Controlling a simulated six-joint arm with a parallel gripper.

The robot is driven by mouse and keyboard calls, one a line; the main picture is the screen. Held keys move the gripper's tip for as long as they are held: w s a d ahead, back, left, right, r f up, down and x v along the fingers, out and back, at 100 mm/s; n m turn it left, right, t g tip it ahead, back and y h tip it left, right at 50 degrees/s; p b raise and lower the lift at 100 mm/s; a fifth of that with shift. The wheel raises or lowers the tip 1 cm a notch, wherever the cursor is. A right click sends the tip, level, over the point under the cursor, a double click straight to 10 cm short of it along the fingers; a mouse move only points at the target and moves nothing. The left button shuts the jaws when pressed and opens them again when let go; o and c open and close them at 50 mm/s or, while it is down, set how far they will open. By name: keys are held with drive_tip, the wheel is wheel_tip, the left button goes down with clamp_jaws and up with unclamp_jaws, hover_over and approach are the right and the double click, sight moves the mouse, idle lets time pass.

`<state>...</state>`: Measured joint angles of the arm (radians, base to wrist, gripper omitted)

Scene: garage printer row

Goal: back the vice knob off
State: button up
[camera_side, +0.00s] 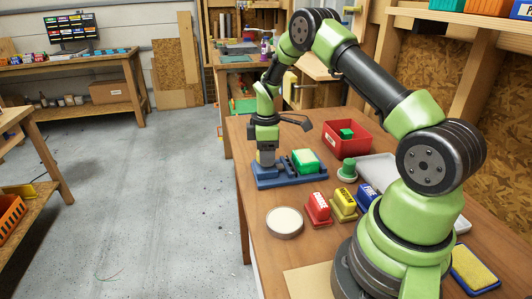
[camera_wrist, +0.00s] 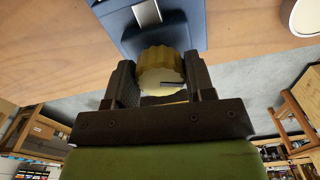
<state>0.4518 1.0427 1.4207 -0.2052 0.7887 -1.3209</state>
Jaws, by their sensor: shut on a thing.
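The blue vice (camera_side: 283,172) stands on the wooden table near its left edge, with a green block (camera_side: 305,161) at its right end. My gripper (camera_side: 265,155) points down at the vice's left end. In the wrist view my gripper (camera_wrist: 160,68) is shut on the ridged, yellowish vice knob (camera_wrist: 160,58), one dark finger on each side. A dark line marks the knob's pale face, running toward the right finger. The blue vice body (camera_wrist: 190,30) shows beyond the knob. In the side view the knob is hidden by the fingers.
A round pale dish (camera_side: 285,221) lies in front of the vice. Red (camera_side: 317,209), yellow (camera_side: 343,206) and blue (camera_side: 367,196) labelled blocks stand to its right. The table edge is close on the left.

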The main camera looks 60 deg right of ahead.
drive_tip(key=n, duration=0.3)
drive_tip(key=shift+n, duration=0.3)
idle(0.3)
drive_tip(key=o, duration=0.9)
wheel_tip(320, 180, up, 10)
